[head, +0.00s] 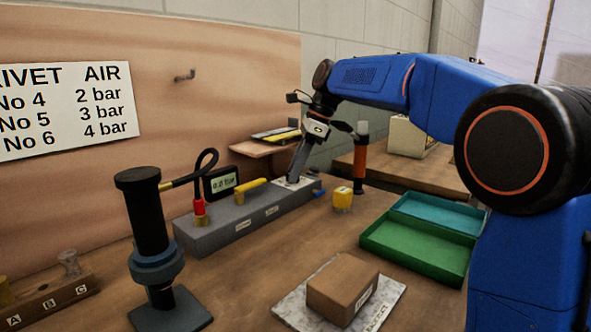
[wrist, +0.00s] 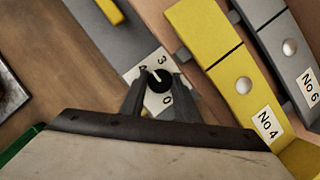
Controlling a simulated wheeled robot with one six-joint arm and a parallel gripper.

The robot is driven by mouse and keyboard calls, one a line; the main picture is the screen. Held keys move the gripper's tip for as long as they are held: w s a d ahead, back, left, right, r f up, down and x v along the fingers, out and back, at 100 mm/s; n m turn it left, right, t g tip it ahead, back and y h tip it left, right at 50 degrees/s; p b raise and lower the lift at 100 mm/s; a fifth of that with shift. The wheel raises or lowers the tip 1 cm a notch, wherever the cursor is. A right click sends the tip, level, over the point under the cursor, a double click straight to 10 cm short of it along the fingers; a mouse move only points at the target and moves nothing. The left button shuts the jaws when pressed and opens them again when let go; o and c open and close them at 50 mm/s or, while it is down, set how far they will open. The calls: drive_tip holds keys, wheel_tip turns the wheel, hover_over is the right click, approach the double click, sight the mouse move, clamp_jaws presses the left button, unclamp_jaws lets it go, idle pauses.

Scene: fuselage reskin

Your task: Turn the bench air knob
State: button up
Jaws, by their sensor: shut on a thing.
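The air knob is a black round knob with a light pointer line (wrist: 158,80), on a white dial plate (wrist: 135,74) marked with numbers including 3 and 0. In the head view the plate (head: 296,183) is at the right end of the grey manifold block (head: 225,230), and the knob is hidden by my gripper. My gripper (wrist: 160,92) points down at the dial, its two fingers on either side of the knob and shut on it. In the head view my gripper (head: 295,172) reaches down to the block. A gauge (head: 222,181) behind the block has a digital readout that seems to read 4.2 bar.
A yellow lever (head: 250,190) and a red fitting with a black hose (head: 200,210) are on the block. A yellow cube (head: 343,198), an orange-handled tool (head: 360,160), green tray (head: 415,250) and brown box (head: 342,288) stand nearby. Yellow No 4 tool (wrist: 235,85) lies close to my gripper.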

idle(0.3)
drive_tip(key=o, duration=1)
drive_tip(key=shift+o, duration=0.2)
drive_tip(key=shift+m, duration=0.3)
